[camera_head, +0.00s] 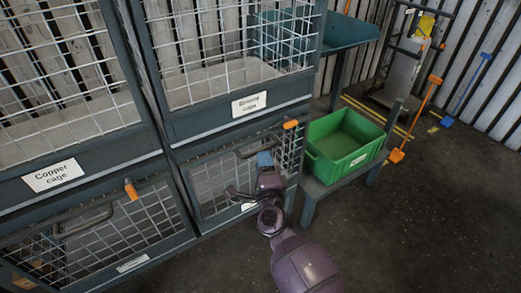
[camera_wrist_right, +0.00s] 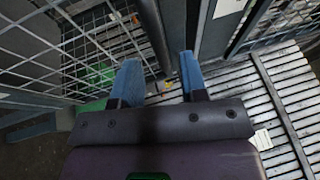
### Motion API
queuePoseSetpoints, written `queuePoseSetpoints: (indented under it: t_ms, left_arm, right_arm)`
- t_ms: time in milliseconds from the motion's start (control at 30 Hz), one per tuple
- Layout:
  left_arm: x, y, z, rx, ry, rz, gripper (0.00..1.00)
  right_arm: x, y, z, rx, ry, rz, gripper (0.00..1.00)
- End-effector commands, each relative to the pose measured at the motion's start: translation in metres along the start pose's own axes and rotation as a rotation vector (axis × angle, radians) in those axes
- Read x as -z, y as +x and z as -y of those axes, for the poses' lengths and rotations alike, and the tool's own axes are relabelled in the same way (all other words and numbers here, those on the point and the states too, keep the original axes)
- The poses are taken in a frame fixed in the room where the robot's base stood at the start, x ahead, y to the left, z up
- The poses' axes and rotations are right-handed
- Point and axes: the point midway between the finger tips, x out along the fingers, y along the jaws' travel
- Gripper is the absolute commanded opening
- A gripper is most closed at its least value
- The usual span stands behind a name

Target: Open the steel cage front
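Two lower cage fronts of wire mesh in dark frames show in the head view. The lower right front (camera_head: 215,185) has a dark bar handle (camera_head: 245,152) and an orange latch (camera_head: 290,124) at its top right corner. Its white label is mostly hidden by my arm, so I cannot read it. The lower left front (camera_head: 115,235) has a similar handle and orange latch; its label is too small to read. My right gripper (camera_head: 265,160) is at the lower right front's handle. In the right wrist view its blue fingers (camera_wrist_right: 158,85) are apart, with a dark bar ahead between them; contact is unclear.
Above are the copper cage (camera_head: 75,160) and the bronze cage (camera_head: 235,120). A green bin (camera_head: 342,145) sits on a low stand right of the cages. Orange and blue long-handled tools lean farther right. The floor (camera_head: 430,220) at front right is clear.

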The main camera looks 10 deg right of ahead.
Motion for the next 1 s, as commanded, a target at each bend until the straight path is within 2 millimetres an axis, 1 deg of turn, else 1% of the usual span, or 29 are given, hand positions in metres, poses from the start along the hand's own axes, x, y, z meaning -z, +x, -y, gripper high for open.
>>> queuePoseSetpoints:
  t_ms: [33,100,300,467,767,1000]
  left_arm:
    - [-0.002,0.001,0.000,-0.001,0.000,0.003,0.43]
    - [-0.002,0.001,-0.001,-0.001,0.000,0.003,0.43]
    - [0.005,0.003,-0.001,-0.003,0.002,-0.013,0.43]
    - [0.011,0.005,-0.001,-0.004,0.004,-0.025,0.43]
    - [0.007,0.004,0.000,-0.002,0.005,-0.017,0.43]
    - [0.005,0.004,0.000,-0.001,0.005,-0.012,0.43]
  right_arm:
    - [0.000,0.008,-0.001,0.000,-0.001,0.000,0.40]
    - [0.000,0.018,-0.001,0.000,-0.001,0.000,0.40]
    - [0.000,0.038,-0.001,0.000,-0.001,0.000,0.40]
    - [0.000,0.045,-0.001,-0.001,-0.001,0.000,0.40]
    - [0.000,0.046,0.000,-0.001,-0.001,0.000,0.40]
    - [0.000,0.046,0.000,0.000,-0.002,0.000,0.03]
